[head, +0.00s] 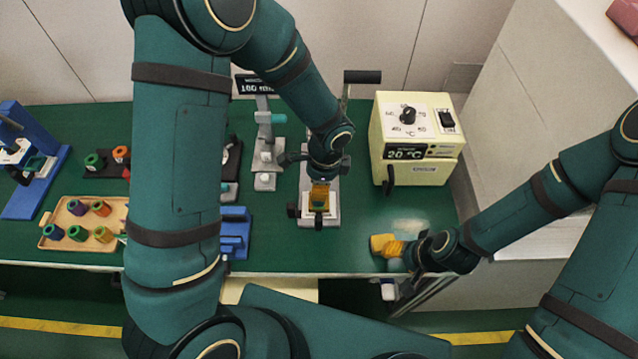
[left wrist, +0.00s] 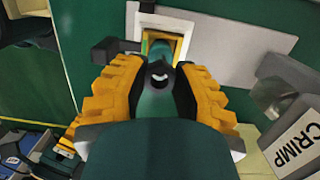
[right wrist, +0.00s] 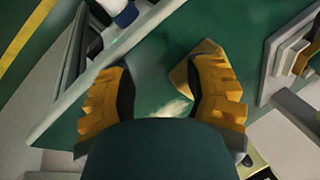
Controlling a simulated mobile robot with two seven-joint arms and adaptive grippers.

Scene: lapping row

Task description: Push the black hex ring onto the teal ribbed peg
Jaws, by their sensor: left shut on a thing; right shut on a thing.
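My left gripper (head: 320,186) points down over a small pale fixture (head: 319,222). In the left wrist view its yellow ribbed fingers (left wrist: 160,85) close on both sides of a dark teal piece (left wrist: 157,100), seemingly the teal ribbed peg. A black patch with a white glint shows at its top. The piece lines up with the fixture's pale square frame (left wrist: 182,25); I cannot tell whether they touch. I cannot make out the black hex ring for certain. My right gripper (head: 384,244) is low over the bench's front right; what its fingers (right wrist: 160,95) hold is unclear.
A cream heater box (head: 417,140) stands right of the fixture. A wooden tray (head: 68,216) with several coloured pieces lies at the left, near a blue stand (head: 236,235). Green bench top is free between the fixture and my right gripper.

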